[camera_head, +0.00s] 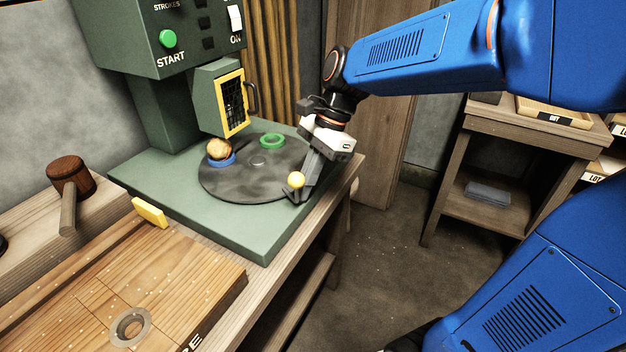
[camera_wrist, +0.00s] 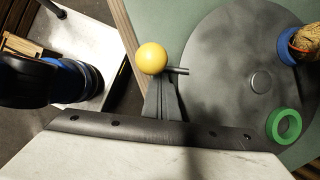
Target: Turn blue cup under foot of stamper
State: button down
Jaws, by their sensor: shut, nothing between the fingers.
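The blue cup (camera_head: 222,161) sits on the left part of the dark round turntable (camera_head: 245,188), with a tan lump in it. In the wrist view the blue cup (camera_wrist: 286,50) is at the right edge, partly cut off. The green stamper (camera_head: 165,110) stands behind the turntable; its foot is not clearly visible behind the yellow-framed guard (camera_head: 233,104). My gripper (camera_head: 296,194) is shut and empty at the turntable's right rim, beside a yellow ball knob (camera_head: 296,180). In the wrist view my fingers (camera_wrist: 164,82) point at the knob (camera_wrist: 151,58); contact is unclear.
A green ring-shaped cup (camera_head: 271,141) sits at the turntable's back. A yellow block (camera_head: 150,212) lies at the green base's front left edge. A mallet (camera_head: 70,185) and a wooden board (camera_head: 70,290) are at left. Open floor lies right of the bench.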

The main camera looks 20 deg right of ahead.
jog(key=shift+s+a+m+t, duration=0.3)
jog(key=shift+a+m, duration=0.25)
jog(key=shift+a, duration=0.3)
jog(key=shift+s+a+m+t, duration=0.15)
jog(key=shift+s+a+m, duration=0.25)
jog(key=shift+a, duration=0.45)
jog(key=shift+s+a+m+t, duration=0.25)
jog(key=shift+a+m, duration=0.4)
jog(key=shift+a, duration=1.3)
